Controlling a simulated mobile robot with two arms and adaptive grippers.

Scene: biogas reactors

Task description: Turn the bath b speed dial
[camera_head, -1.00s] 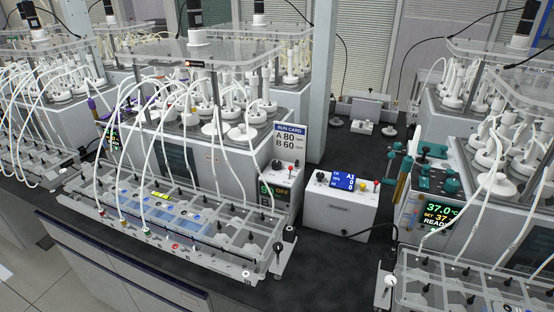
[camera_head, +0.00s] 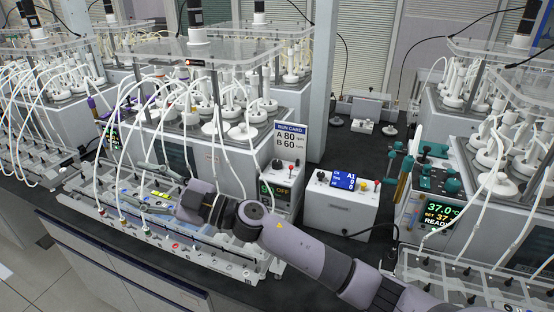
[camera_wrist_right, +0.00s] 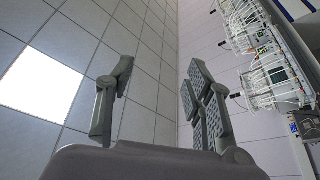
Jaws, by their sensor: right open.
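No label marks which dial is bath b's. A white box (camera_head: 342,206) to its right carries a black knob (camera_head: 320,175) and a blue screen. A run card (camera_head: 290,140) reads A 80, B 60. My right gripper (camera_head: 138,187) is open and empty over the tube rack, left of the panel. Its spread fingers also show in the right wrist view (camera_wrist_right: 155,90), against a tiled surface. My left gripper is out of view.
A clear tube rack (camera_head: 215,262) with white tubes lies under my right arm.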

